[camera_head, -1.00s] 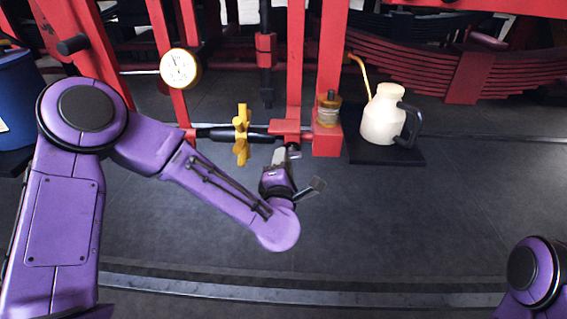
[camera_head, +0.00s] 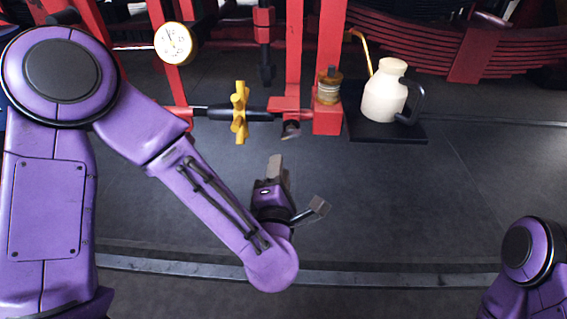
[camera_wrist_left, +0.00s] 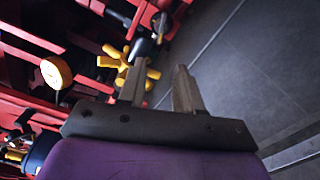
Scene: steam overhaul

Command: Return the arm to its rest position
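My left arm, purple, comes in from the left in the head view. Its gripper (camera_head: 276,168) hangs over the dark floor, short of the red frame and clear of the pipe fitting (camera_head: 290,130). In the left wrist view the two grey fingers of the gripper (camera_wrist_left: 158,72) stand apart with nothing between them. A yellow cross-shaped valve handle (camera_head: 240,112) sits on the dark pipe beyond it. The handle also shows behind the fingers in the left wrist view (camera_wrist_left: 152,74). Only a purple part of my right arm shows at the lower right; its gripper is out of view.
A white gauge (camera_head: 175,43) is on the red frame (camera_head: 327,60). A brass-and-glass cup (camera_head: 329,87) sits on the frame's foot. A cream oil can (camera_head: 384,96) stands on a black mat (camera_head: 366,130). The floor (camera_head: 430,200) to the right is clear.

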